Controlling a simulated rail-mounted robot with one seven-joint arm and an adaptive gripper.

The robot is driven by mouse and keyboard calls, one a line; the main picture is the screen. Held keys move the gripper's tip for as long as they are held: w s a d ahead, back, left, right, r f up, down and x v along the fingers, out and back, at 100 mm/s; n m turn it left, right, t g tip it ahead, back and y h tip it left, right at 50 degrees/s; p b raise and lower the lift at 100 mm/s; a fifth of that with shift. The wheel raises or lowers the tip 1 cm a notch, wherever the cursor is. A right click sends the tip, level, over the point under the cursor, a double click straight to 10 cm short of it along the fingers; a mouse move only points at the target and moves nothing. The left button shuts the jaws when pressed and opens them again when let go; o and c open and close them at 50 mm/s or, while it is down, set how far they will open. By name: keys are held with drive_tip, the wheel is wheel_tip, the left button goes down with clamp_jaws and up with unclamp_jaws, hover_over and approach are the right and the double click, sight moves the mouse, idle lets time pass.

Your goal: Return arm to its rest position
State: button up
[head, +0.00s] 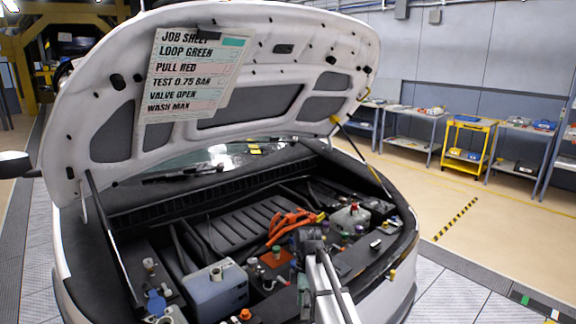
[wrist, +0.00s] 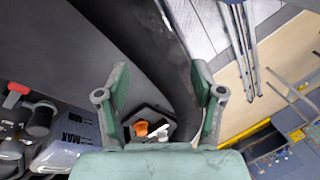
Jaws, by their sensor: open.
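My gripper (wrist: 160,100) is open and empty in the wrist view, its two green fingers spread apart. Behind the fingers lie a dark curved band, dark engine bay parts and an orange cap (wrist: 141,128). In the head view my arm reaches up from the bottom edge over the right part of the engine bay. The gripper's fingertips cannot be made out clearly there. The open car hood (head: 245,100) stands above the bay with a job sheet (head: 192,75) on its underside.
In the bay are a grey-blue reservoir (head: 216,288), orange cables (head: 290,224) and a translucent tank (head: 350,219). A hood prop rod (head: 113,235) stands at the left. Benches and a yellow cart (head: 463,142) line the right wall. The floor (head: 440,185) right of the car is clear.

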drive_tip(key=s+d+f+n+g+p, duration=0.15)
drive_tip(key=s+d, duration=0.35)
drive_tip(key=s, duration=0.7)
drive_tip(key=s+d+f+m+p, duration=0.15)
drive_tip(key=s+f+m, duration=0.35)
drive_tip(key=f, duration=0.5)
drive_tip(key=s+d+f+m, duration=0.2)
drive_tip(key=s+f+m, duration=0.2)
drive_tip(key=s+f, duration=0.5)
drive_tip(key=s+d+f+m+g, duration=0.1)
drive_tip(key=s+f+m, duration=0.4)
drive_tip(key=s, duration=0.5)
drive_tip(key=s+d+f+m+g, duration=0.1)
drive_tip(key=s+d+f+m, duration=0.1)
drive_tip(key=s+f+m, duration=0.4)
drive_tip(key=s+f, duration=0.2)
drive_tip(key=s, duration=0.3)
drive_tip(key=shift+s+f+h, duration=0.2)
drive_tip(key=shift+f+h, duration=0.2)
drive_tip(key=shift+c, duration=0.4)
